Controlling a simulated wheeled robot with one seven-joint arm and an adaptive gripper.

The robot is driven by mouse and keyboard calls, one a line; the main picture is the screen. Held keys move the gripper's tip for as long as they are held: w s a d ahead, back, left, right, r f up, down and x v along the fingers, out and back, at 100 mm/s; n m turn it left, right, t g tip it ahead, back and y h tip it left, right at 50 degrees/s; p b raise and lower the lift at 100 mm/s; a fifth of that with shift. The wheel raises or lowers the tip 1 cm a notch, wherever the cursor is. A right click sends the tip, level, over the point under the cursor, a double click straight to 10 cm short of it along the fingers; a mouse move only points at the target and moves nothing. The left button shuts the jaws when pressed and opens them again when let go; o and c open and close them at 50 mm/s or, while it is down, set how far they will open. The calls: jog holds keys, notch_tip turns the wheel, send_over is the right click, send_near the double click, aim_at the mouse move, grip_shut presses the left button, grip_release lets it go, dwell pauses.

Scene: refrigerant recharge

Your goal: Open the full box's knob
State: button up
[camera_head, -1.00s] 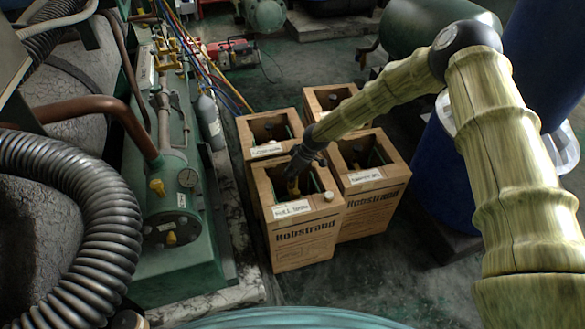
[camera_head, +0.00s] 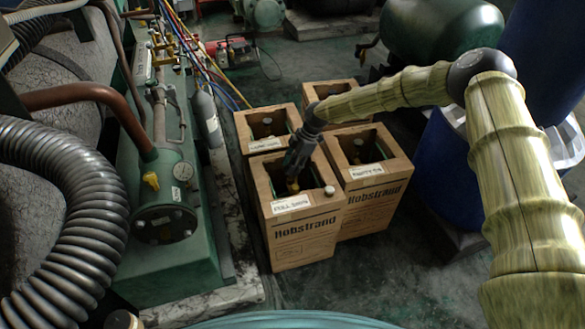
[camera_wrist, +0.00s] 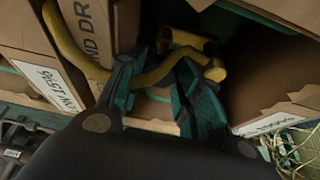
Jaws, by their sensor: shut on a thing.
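The full box (camera_head: 303,245) is the front cardboard box, printed "Hobstrand", with a white label (camera_head: 291,204) that appears to start with "FULL". Its top is open. A small yellow knob (camera_head: 293,186) shows inside, below my gripper (camera_head: 295,158), which reaches down into the opening. In the wrist view, the teal fingers of my gripper (camera_wrist: 160,72) are shut around part of the yellow knob (camera_wrist: 185,44). A curved yellow piece crosses near the fingertips. The exact grip and the knob's turn angle are partly hidden.
A box labelled "EMPTY" (camera_head: 376,203) stands close at the right, with two more open boxes behind. Green machinery (camera_head: 165,235) and a grey hose (camera_head: 70,210) fill the left. Blue drums stand at the right. The floor before the boxes is clear.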

jog(key=shift+w+d+n, duration=0.1)
jog(key=shift+n, duration=0.5)
jog(key=shift+b, duration=0.35)
jog(key=o, duration=1)
jog(key=shift+a+r, duration=0.1)
jog(key=shift+a, duration=0.1)
jog(key=shift+r+p, duration=0.1)
jog(key=shift+p, duration=0.2)
